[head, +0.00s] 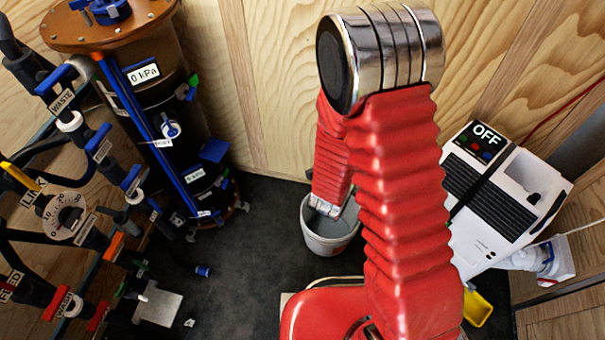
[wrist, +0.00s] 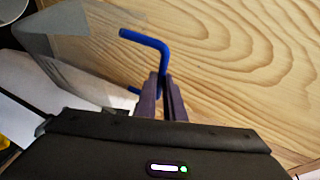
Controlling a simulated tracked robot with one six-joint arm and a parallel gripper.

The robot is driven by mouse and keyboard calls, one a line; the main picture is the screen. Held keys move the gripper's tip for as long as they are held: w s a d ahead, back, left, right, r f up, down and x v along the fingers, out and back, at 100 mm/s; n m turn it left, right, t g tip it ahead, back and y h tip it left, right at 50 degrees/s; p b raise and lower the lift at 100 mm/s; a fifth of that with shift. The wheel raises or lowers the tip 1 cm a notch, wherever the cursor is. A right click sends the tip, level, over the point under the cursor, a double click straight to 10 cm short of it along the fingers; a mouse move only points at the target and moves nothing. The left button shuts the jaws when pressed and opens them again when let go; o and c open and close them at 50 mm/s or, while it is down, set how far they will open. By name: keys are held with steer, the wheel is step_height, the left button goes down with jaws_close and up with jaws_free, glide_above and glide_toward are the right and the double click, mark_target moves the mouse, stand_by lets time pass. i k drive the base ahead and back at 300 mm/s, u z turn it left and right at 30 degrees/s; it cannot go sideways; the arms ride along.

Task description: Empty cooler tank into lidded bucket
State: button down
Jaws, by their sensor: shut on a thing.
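The white cooler (head: 490,200) stands at the right in the head view, tilted in the picture, with an "OFF" display on top. A grey-white bucket (head: 328,240) stands on the dark floor behind my arm, partly hidden by it; I cannot make out its lid. In the wrist view my gripper (wrist: 166,82) is shut on a blue bent handle (wrist: 147,40). What the handle belongs to is unclear. A grey translucent shape (wrist: 70,45) lies to its upper left; I cannot tell whether it is the tank. My gripper is hidden in the head view.
A dark filter column (head: 150,110) with valves, labels and hoses fills the left. A yellow object (head: 477,308) lies at the lower right, near a white fitting (head: 545,260). Wooden walls (head: 270,70) close off the back. Dark floor (head: 255,250) is clear left of the bucket.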

mark_target(330, 225)
steer(key=u, duration=0.15)
steer(key=k, duration=0.75)
steer(key=u, duration=0.55)
